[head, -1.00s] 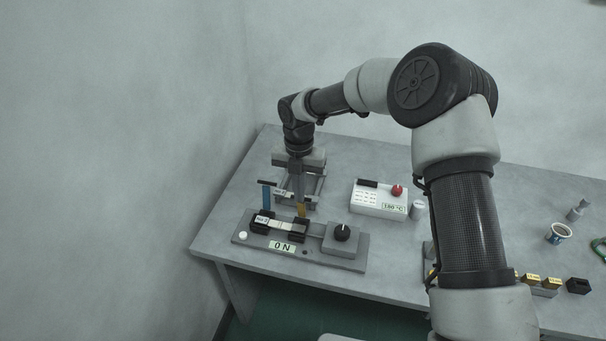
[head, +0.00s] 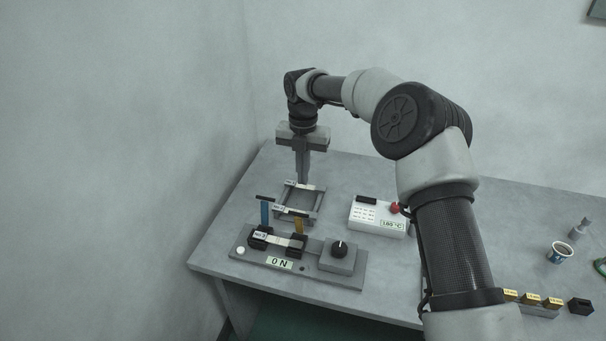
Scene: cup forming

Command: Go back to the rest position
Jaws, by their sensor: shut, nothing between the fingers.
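My gripper (head: 303,180) points straight down in the head view, its fingers shut with nothing held. It hangs above the back of the grey frame (head: 318,206) on the table. From this angle I cannot tell the exact height of the fingertips. My arm reaches across from the right, its elbow raised.
In front stands a device with a black knob (head: 339,250) and a "0 N" display (head: 279,264). Behind it are blue (head: 265,213) and yellow uprights. A white box (head: 378,217) with a red button reads 180 °C. A cup (head: 559,252) and several labelled blocks stand right.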

